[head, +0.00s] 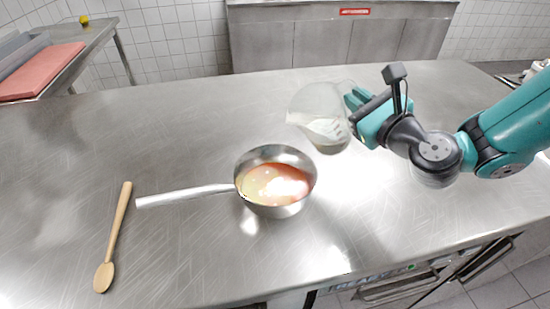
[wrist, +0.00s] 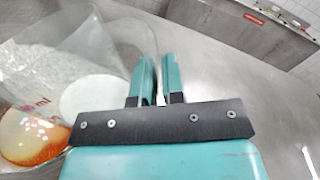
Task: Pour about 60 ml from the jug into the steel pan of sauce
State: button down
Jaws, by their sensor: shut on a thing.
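The steel pan (head: 276,211) stands on the steel table with orange-red sauce (head: 273,184) in it and its long handle pointing left. The clear jug (head: 318,103) is up and right of the pan, tilted with its mouth towards the pan. It holds a whitish liquid (head: 328,130), and no stream shows leaving it. My gripper (head: 356,112) is shut on the jug from its right side. In the wrist view the jug (wrist: 75,40) fills the left, with red markings on its wall, and the sauce (wrist: 28,132) shows at the lower left. The fingers (wrist: 157,80) partly hide the grip.
A wooden spoon (head: 115,235) lies on the table (head: 180,130) left of the pan. A red board (head: 42,71) lies on a side counter at the far left. A steel cabinet (head: 330,40) stands behind the table. The table's left and back are mostly clear.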

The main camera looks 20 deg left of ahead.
jog(key=shift+w+d+f+m+b, duration=0.25)
jog(key=shift+f+m+b, duration=0.15)
jog(key=shift+f, duration=0.1)
jog(key=shift+w+d+f+m+b, duration=0.2)
jog(key=shift+f+m+b, duration=0.2)
jog(key=shift+f, duration=0.1)
jog(key=shift+w+d+f+m, duration=0.25)
jog(key=shift+f+m, duration=0.15)
jog(key=shift+m, duration=0.35)
jog(key=shift+w+d+f+m, duration=0.3)
jog(key=shift+f+m, duration=0.05)
jog(key=shift+m, duration=0.35)
jog(key=shift+w+d+f+m, duration=0.25)
jog(key=shift+f+m, duration=0.15)
jog(key=shift+m, duration=0.35)
